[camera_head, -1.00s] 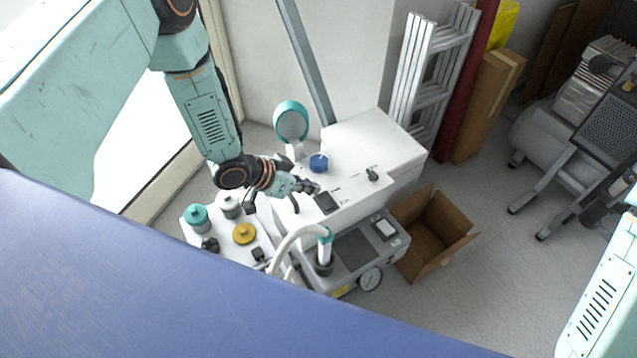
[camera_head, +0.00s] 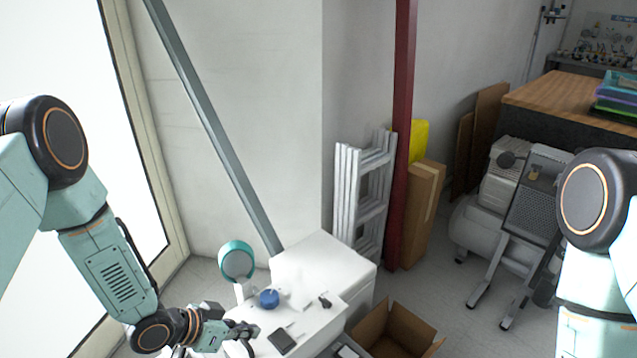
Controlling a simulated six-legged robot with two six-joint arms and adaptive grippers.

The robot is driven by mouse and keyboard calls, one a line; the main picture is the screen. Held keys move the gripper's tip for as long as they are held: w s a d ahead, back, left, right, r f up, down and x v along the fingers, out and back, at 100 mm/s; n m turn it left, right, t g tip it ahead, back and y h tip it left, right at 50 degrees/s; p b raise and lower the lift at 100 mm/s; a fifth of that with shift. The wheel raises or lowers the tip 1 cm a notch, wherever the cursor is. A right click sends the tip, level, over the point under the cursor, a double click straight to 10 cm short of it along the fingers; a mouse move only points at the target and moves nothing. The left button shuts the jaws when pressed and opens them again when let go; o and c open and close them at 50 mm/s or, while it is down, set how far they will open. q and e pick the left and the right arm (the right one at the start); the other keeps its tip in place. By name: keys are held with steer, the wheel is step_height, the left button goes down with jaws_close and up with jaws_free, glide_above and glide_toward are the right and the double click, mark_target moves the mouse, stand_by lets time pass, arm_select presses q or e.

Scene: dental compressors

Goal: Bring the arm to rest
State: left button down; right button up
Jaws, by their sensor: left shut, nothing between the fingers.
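My left arm comes in from the left and bends down toward the white machine (camera_head: 322,262). My left gripper (camera_head: 246,333) is shut with nothing in it, at the left edge of the machine's top. A black square (camera_head: 281,341) on that top lies just right of the fingertips. Whether the fingers touch the surface I cannot tell. My right arm shows at the right edge, but its gripper is out of view.
A blue round cap (camera_head: 269,298) and a teal-rimmed round gauge (camera_head: 236,261) stand near the left gripper. An open cardboard box (camera_head: 400,335) sits right of the machine. A ladder (camera_head: 362,195), a red post (camera_head: 402,130) and a compressor (camera_head: 500,215) stand farther back.

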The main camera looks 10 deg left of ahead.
arm_select(q)
steer(key=s+f+n+g+y, duration=0.2)
steer(key=s+n+g+y, duration=0.1)
steer(key=s, duration=1.1)
steer(key=s+a+f+n+g+y, duration=0.1)
steer(key=s+f+n+g+y, duration=0.1)
steer(key=s, duration=1.2)
steer(key=shift+s+a+n+g+y, duration=0.25)
steer(key=shift+n+g+y, duration=0.45)
steer(key=shift+n, duration=0.5)
